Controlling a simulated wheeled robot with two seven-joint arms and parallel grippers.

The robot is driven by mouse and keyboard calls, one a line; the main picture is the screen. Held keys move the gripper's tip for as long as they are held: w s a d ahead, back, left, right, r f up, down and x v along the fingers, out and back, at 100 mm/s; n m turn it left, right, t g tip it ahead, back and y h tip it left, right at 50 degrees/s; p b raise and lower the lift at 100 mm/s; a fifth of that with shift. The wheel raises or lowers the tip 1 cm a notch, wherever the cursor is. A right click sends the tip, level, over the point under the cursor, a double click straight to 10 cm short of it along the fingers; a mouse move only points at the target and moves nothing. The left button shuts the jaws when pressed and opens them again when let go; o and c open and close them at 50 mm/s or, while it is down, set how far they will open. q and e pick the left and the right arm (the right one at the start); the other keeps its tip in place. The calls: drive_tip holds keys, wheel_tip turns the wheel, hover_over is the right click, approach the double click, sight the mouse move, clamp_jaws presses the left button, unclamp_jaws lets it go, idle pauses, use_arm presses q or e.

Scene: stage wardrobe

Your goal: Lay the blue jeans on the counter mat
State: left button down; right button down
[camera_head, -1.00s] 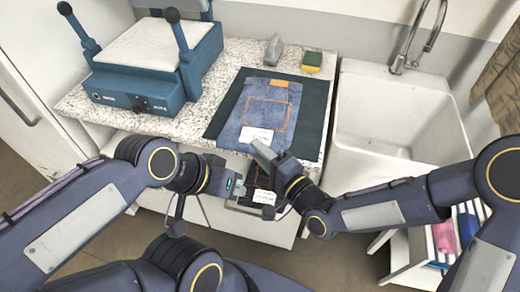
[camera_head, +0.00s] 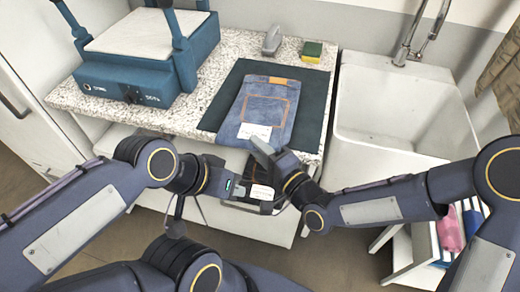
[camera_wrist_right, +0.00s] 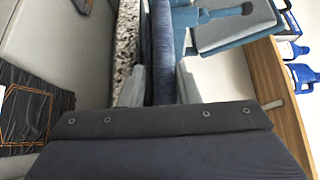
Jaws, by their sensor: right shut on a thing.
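The blue jeans (camera_head: 268,108), folded, with orange stitching, a brown waist patch and a white tag, appear over the dark green counter mat (camera_head: 312,112) in the head view. I cannot tell if they rest on it or are just above it. My right gripper (camera_head: 260,146) is shut on their near edge; denim (camera_wrist_right: 162,50) shows between its fingers in the right wrist view. My left gripper (camera_head: 238,188) is in front of the counter, below the right one; its fingers are too unclear to tell open from shut.
A blue press (camera_head: 140,85) stands on the speckled counter at left. A grey object (camera_head: 272,40) and a sponge (camera_head: 312,51) lie behind the mat. A white sink (camera_head: 400,115) is at right. A dark garment with orange stitching (camera_wrist_right: 22,108) lies below the counter.

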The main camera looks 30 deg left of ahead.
drive_tip(key=shift+f+b, duration=0.35)
drive_tip(key=shift+b, duration=0.15)
idle(0.4)
unclamp_jaws()
idle(0.6)
drive_tip(key=shift+s, duration=0.1)
drive_tip(key=s+d+b, duration=0.2)
drive_tip(key=s+b, duration=0.1)
drive_tip(key=s, duration=0.7)
drive_tip(key=shift+s+d, duration=0.25)
drive_tip(key=shift+s, duration=0.05)
idle(0.5)
idle(0.4)
